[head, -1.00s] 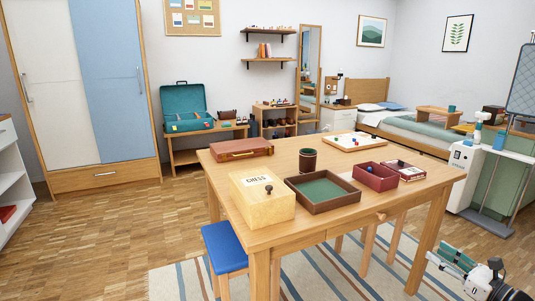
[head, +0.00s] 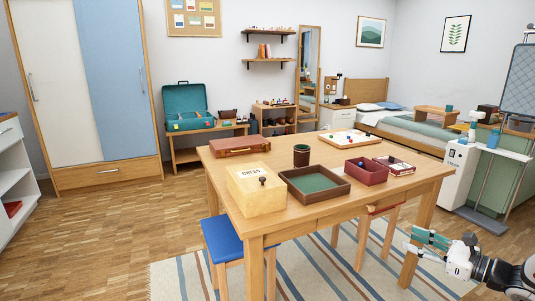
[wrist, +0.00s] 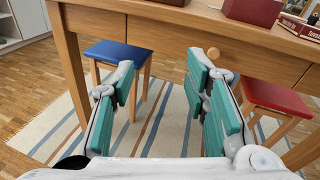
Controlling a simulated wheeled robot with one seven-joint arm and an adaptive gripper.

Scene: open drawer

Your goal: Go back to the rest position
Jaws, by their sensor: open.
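My gripper (head: 428,244) is at the lower right of the head view, in front of the wooden table's right end and beside its front right leg. In the wrist view its two teal-padded fingers (wrist: 163,80) are spread wide with nothing between them. The drawer front around the knob looks flush with the table.
A blue stool (head: 226,240) and a red stool (wrist: 273,96) stand at the table over a striped rug (head: 325,270). On the table are a chess box (head: 250,200), a green-lined tray (head: 335,198), a dark red box (head: 375,177) and a brown case (head: 225,150). Floor at left is clear.

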